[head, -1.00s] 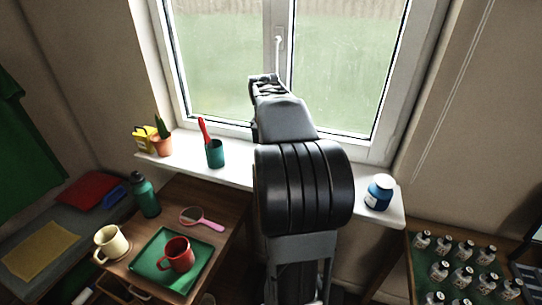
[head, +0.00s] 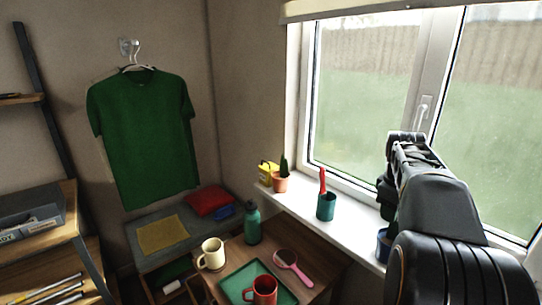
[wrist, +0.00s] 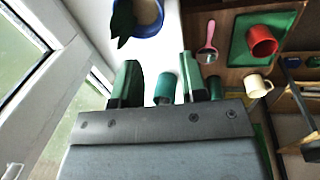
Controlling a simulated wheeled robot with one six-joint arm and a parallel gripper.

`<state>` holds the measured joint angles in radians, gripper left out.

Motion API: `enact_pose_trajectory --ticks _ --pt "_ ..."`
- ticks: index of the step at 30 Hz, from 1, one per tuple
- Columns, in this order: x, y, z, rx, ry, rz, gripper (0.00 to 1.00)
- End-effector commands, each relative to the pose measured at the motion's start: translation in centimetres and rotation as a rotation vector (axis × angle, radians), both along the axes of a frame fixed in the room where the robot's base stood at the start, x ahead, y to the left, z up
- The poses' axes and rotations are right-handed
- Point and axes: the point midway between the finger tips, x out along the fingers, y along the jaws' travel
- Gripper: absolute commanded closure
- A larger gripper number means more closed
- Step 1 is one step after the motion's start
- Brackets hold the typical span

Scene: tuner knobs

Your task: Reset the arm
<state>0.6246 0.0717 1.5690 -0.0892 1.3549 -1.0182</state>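My gripper (head: 405,142) is held up in front of the window in the head view, at the end of my raised arm. In the wrist view its two dark green fingers (wrist: 158,64) stand apart, with nothing gripped between them. A teal object (wrist: 165,88) shows in the gap between the fingers, beyond the gripper; I cannot tell whether it is the cup or the bottle. A blue pot with a plant (wrist: 146,20) is near the top of the wrist view. In the head view my arm partly hides a blue object (head: 383,246) on the sill.
The white windowsill (head: 349,226) holds a teal cup (head: 326,207) and a potted cactus (head: 280,183). Below, a wooden table bears a green tray (head: 237,284), red mug (head: 264,291), cream mug (head: 211,254), bottle (head: 252,224) and pink-handled item (head: 288,262). A green shirt (head: 145,135) hangs left.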

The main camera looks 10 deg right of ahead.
Motion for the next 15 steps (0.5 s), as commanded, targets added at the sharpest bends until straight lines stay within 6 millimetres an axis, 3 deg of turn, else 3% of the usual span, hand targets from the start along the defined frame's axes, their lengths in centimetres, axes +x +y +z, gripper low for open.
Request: enact_pose_trajectory --ticks 5,8,11,15 --pt "0.4 -0.2 -0.3 -0.001 -0.046 -0.131 0.61" --pt "0.1 0.4 -3.0 0.03 -0.072 -0.304 0.61" --pt "-0.7 4.0 -4.8 0.065 -0.12 -0.465 0.61" --pt "-2.4 11.4 -6.3 0.122 -0.186 -0.586 0.61"
